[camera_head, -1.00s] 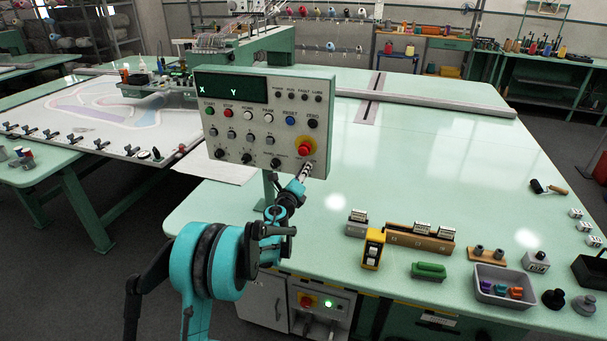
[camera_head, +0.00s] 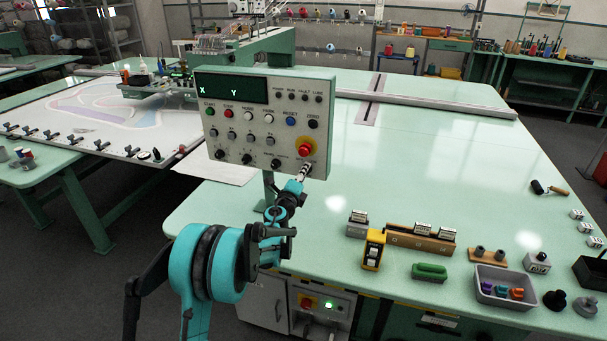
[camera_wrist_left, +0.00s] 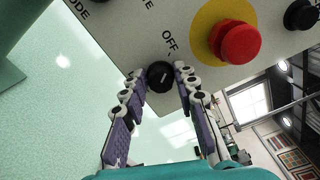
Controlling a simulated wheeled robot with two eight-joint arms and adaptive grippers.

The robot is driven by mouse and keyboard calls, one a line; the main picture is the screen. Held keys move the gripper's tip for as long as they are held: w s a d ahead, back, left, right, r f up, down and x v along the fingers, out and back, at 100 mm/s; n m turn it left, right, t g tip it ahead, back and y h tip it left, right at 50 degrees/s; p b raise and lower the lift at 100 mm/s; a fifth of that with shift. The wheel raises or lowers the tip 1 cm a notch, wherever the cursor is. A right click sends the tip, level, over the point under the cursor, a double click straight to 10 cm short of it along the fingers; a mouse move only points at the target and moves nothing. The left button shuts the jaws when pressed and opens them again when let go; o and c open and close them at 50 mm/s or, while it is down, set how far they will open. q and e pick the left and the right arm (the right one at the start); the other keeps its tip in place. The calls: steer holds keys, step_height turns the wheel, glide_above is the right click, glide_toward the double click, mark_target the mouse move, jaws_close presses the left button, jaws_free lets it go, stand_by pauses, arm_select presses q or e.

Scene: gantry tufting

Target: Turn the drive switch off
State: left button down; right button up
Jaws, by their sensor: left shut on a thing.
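The control panel (camera_head: 262,120) stands at the near left corner of the green table, with a dark display, buttons and a row of black knobs. The drive switch is a black round knob (camera_wrist_left: 160,76) at the panel's lower edge, beside printed "OFF" lettering in the left wrist view. A short pale mark shows on its face. My left gripper (camera_wrist_left: 160,80) has its fingers closed on either side of this knob. In the head view the left gripper (camera_head: 304,172) reaches the panel's lower right corner and hides the switch. My right gripper is in neither view.
A red emergency stop button (camera_head: 306,149) on a yellow disc sits just above the gripper; it shows large in the wrist view (camera_wrist_left: 238,42). A yellow device (camera_head: 373,250), a green block (camera_head: 429,272) and a grey bin (camera_head: 503,301) stand on the table's front. The table's middle is clear.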

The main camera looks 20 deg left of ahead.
arm_select(q)
steer(key=c, duration=1.2)
jaws_free()
steer(key=shift+o, duration=0.2)
steer(key=s, duration=1.2)
steer(key=shift+a, duration=0.2)
